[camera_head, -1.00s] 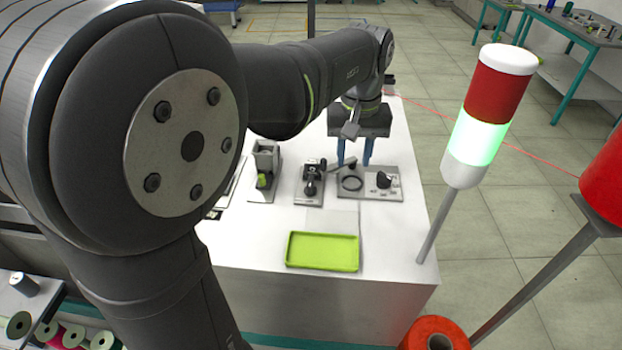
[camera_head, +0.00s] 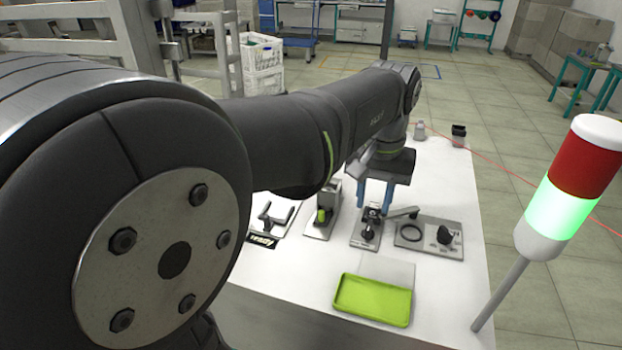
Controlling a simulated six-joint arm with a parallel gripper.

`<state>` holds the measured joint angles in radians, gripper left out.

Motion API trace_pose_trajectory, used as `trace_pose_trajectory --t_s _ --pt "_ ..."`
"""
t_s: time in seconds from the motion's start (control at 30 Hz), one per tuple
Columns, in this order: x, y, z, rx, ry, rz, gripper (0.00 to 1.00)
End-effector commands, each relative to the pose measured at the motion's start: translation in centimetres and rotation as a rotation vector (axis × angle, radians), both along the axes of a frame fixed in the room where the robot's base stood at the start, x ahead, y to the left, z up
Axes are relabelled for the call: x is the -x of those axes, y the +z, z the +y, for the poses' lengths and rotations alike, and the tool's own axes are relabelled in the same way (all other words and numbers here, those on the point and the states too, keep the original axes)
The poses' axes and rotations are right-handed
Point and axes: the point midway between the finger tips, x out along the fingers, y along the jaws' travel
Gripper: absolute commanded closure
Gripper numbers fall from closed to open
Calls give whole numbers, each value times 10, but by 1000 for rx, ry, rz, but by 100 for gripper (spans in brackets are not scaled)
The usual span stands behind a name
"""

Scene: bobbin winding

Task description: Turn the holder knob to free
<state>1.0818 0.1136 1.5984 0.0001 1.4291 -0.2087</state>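My gripper (camera_head: 374,204) points down over the back of the middle fixture (camera_head: 364,243). Its two blue fingers are apart, with no object visibly held between them. The middle fixture has a black knob (camera_head: 368,232) and a grey lever (camera_head: 402,212) reaching right. To its right a grey plate (camera_head: 404,245) carries a black ring (camera_head: 411,233) and another black knob (camera_head: 445,235). I cannot tell which knob is the holder's, nor read their markings. The fingers partly hide the back of the middle fixture; contact cannot be told.
Left of the gripper stands a fixture with a green part (camera_head: 321,216), and further left a small black-handled device (camera_head: 266,220). A green tray (camera_head: 374,299) lies at the table's front. A signal tower (camera_head: 566,205) with its green segment lit rises at right. Two small containers stand at the back.

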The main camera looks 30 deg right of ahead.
Motion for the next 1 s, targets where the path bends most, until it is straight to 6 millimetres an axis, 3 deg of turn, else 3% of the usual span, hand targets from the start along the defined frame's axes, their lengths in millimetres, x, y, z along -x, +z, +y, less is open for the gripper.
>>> trace_pose_trajectory --t_s 0.1,0.3,0.73,0.9,1.0 --pt "0 -25 0 -4 0 2 67" --pt "0 -52 0 -3 0 1 67" --pt "0 -62 0 -1 0 1 67" --pt "0 -62 0 0 0 0 100" --pt "0 -62 0 0 0 0 100"
